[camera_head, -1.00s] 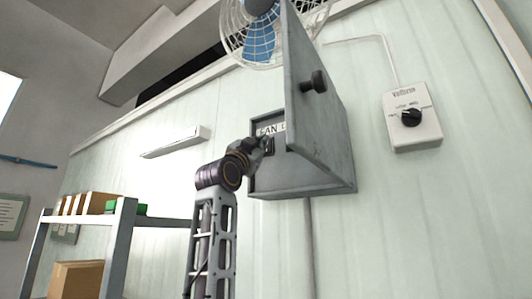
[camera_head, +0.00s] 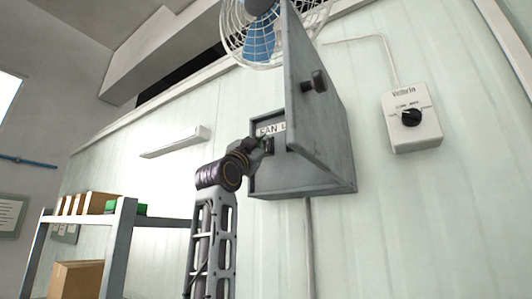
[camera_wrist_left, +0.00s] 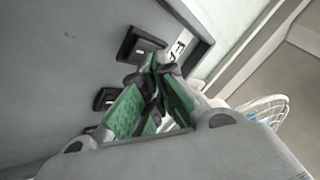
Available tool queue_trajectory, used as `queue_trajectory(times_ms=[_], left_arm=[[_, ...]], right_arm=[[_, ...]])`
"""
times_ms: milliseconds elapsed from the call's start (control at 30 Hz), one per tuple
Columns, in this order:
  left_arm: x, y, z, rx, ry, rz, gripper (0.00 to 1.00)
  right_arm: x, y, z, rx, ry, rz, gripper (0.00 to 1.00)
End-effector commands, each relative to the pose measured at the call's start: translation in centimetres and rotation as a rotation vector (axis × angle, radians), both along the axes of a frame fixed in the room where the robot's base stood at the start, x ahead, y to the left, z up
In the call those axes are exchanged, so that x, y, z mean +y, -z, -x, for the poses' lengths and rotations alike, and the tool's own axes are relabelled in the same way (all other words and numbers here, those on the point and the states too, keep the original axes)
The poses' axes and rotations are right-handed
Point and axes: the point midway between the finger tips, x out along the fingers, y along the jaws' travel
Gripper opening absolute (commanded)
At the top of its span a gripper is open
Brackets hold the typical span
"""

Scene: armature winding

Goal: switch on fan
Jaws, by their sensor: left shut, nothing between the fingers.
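A grey switch box (camera_head: 322,180) hangs on the wall with its door (camera_head: 308,95) swung open. Inside it a label reading "FAN" (camera_head: 268,130) shows, partly covered by the door. A dark switch (camera_head: 269,146) sits below the label. My left gripper (camera_head: 262,143) is shut and empty at the box's opening, next to the switch. In the left wrist view its green-padded fingers (camera_wrist_left: 158,88) meet near a black switch (camera_wrist_left: 141,45), and a second black switch (camera_wrist_left: 107,98) lies lower. I cannot tell whether the fingertips touch a switch. The fan (camera_head: 262,30) is above the box. My right gripper is out of view.
A white control box with a black knob (camera_head: 411,117) is on the wall at right. A shelf (camera_head: 120,215) with cardboard boxes stands at lower left. A white light bar (camera_head: 175,141) is on the wall left of the box. The wall below the box is clear apart from a conduit (camera_head: 309,240).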

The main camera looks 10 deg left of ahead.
Motion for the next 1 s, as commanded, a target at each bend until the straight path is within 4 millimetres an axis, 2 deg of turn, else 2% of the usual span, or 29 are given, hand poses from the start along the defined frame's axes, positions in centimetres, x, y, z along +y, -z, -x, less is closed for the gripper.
queue_trajectory(times_ms=[1000], left_arm=[[-0.32,0.07,-0.86,0.0,0.0,0.0,0.0]], right_arm=[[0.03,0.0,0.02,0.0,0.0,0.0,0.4]])
